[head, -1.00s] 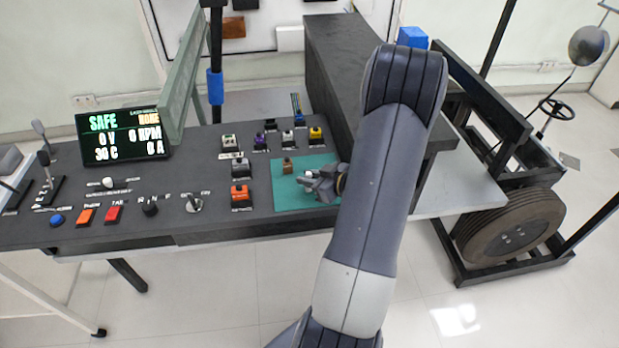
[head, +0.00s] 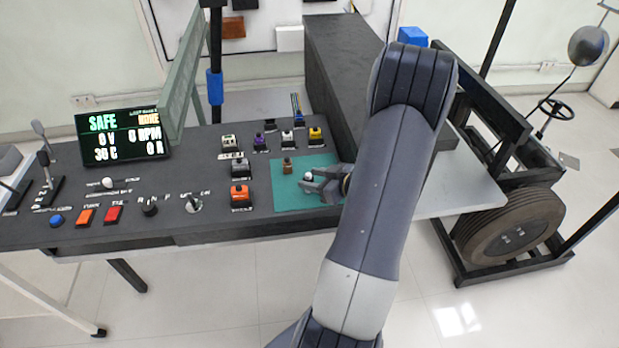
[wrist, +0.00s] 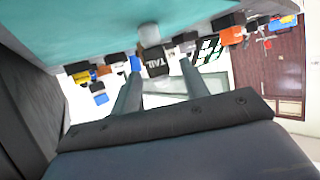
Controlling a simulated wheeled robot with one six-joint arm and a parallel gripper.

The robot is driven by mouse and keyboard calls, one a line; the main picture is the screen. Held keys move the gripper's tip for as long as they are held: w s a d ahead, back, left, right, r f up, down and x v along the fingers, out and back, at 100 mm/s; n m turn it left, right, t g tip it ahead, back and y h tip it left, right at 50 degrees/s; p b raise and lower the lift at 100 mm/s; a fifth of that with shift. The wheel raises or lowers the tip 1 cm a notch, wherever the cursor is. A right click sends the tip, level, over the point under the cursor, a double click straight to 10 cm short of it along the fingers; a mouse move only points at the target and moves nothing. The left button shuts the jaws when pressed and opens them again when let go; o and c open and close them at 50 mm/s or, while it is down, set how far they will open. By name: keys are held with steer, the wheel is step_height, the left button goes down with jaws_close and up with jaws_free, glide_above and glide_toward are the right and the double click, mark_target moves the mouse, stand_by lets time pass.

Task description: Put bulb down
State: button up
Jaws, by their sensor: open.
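The bulb (head: 308,176) is a small white round shape at the tips of my gripper (head: 306,181), over the teal mat (head: 290,200). In the wrist view, which is upside down, a pale piece that looks like the bulb (wrist: 149,35) is against the teal mat (wrist: 90,28), just beyond the fingertips. My gripper (wrist: 160,68) is open, its two fingers apart with a gap between them. I cannot tell whether a finger still touches the bulb.
A small brown block (head: 287,166) stands on the mat, left of the gripper. Several blocks, such as an orange one (head: 240,192) and a grey one (head: 240,168), stand left of the mat. A dark raised box (head: 340,80) lies behind. The mat's front is clear.

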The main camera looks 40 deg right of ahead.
steer(key=v, duration=1)
steer(key=shift+s, duration=0.2)
steer(key=shift+d, duration=0.1)
